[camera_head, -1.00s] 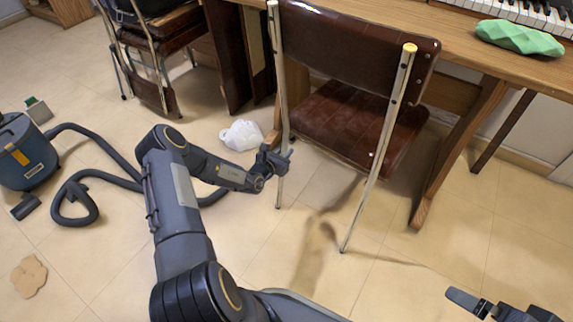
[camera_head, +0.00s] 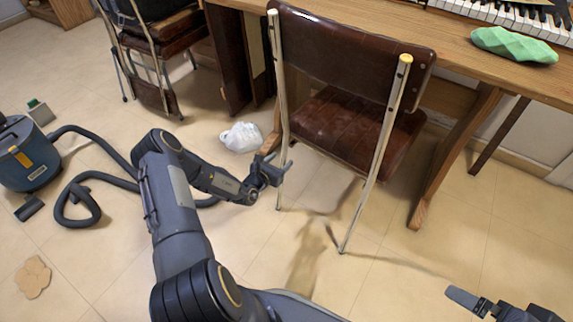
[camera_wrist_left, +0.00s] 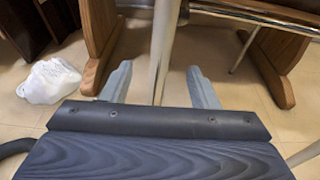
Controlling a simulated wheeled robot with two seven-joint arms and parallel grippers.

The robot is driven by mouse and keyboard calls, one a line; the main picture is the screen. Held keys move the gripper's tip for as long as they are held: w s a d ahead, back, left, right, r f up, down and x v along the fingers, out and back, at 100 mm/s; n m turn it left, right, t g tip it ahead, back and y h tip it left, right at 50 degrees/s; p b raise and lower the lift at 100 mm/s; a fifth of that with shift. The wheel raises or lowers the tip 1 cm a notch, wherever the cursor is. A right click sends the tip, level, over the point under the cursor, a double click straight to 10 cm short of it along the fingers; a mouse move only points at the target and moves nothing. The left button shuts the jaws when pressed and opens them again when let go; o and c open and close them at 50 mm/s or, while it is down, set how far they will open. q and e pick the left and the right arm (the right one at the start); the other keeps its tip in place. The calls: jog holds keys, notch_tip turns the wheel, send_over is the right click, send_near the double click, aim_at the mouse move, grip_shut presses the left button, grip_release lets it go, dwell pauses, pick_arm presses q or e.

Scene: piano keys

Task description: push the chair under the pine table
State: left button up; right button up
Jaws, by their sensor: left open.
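The chair (camera_head: 350,125) has a brown padded seat and backrest on pale metal legs. It stands in front of the pine table (camera_head: 467,60), its back towards me and its seat partly under the table edge. My left gripper (camera_head: 281,167) is at the chair's left rear leg. In the left wrist view my left gripper (camera_wrist_left: 160,88) is open, with the pale chair leg (camera_wrist_left: 163,50) between its two fingers in the picture; contact cannot be told. My right gripper (camera_head: 476,302) shows only in part at the bottom right, and its jaw state is unclear.
A keyboard (camera_head: 510,18) and a green faceted object (camera_head: 514,44) are on the table. Stacked chairs (camera_head: 155,45) stand at the upper left. A white bag (camera_head: 240,137), a vacuum cleaner (camera_head: 27,155) with its hose and a tan patch (camera_head: 32,277) are on the floor.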

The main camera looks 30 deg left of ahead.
pick_arm(q)
jog(key=v, duration=0.1)
jog(key=p+v, duration=0.1)
jog(key=v, duration=0.1)
jog(key=shift+s+f+p, duration=0.25)
jog(key=shift+s+p, duration=0.1)
jog(key=shift+s+a+f+p, duration=0.1)
jog(key=shift+s+p, duration=0.4)
jog(key=shift+s, duration=0.85)
